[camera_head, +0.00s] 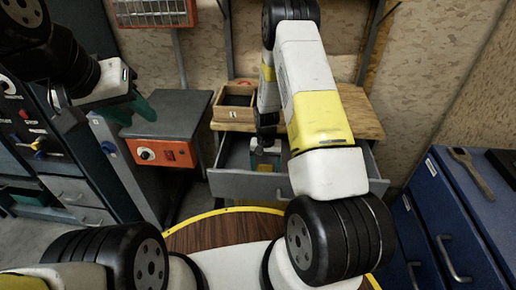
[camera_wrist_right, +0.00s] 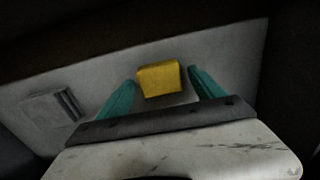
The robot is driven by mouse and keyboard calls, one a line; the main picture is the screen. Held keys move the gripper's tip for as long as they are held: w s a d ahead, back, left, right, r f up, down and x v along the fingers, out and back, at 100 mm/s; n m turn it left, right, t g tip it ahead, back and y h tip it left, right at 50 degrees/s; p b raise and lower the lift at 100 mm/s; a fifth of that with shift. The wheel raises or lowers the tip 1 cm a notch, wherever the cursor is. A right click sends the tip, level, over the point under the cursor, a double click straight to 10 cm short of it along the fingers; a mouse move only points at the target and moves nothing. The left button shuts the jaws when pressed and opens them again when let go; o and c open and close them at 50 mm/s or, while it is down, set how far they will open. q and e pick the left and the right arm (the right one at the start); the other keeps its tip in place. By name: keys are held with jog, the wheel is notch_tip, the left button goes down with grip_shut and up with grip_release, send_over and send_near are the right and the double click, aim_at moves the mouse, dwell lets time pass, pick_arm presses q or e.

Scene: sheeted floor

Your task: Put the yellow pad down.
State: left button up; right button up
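The yellow pad (camera_wrist_right: 159,79) lies on the floor of the pulled-out drawer (camera_head: 238,186), seen in the right wrist view. My right gripper (camera_wrist_right: 161,76) is open, its teal fingers on either side of the pad with a visible gap at each side. In the head view my right arm reaches down into the drawer, and the right gripper (camera_head: 267,160) shows only in part there. My left gripper (camera_head: 130,108) is over the grey-topped orange cabinet at the left; its green fingers are partly visible, and their opening is unclear.
A grey block-like object (camera_wrist_right: 50,108) lies at the left in the right wrist view. A wooden box (camera_head: 235,103) stands on the wooden bench (camera_head: 358,112) above the drawer. A blue cabinet (camera_head: 450,220) with a wrench (camera_head: 471,172) on top is at the right.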

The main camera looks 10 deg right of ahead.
notch_tip(320, 180, up, 12)
notch_tip(320, 180, up, 12)
jog(key=t, duration=0.1)
send_over(265, 168)
jog(key=s, duration=0.2)
jog(key=s+a+r+n+t+y, duration=0.2)
jog(key=s+r+t, duration=0.3)
jog(key=s+r, duration=1.6)
jog(key=shift+s+n, duration=0.7)
jog(key=shift+n, duration=0.2)
jog(key=shift+o, duration=0.5)
jog(key=shift+a, duration=0.1)
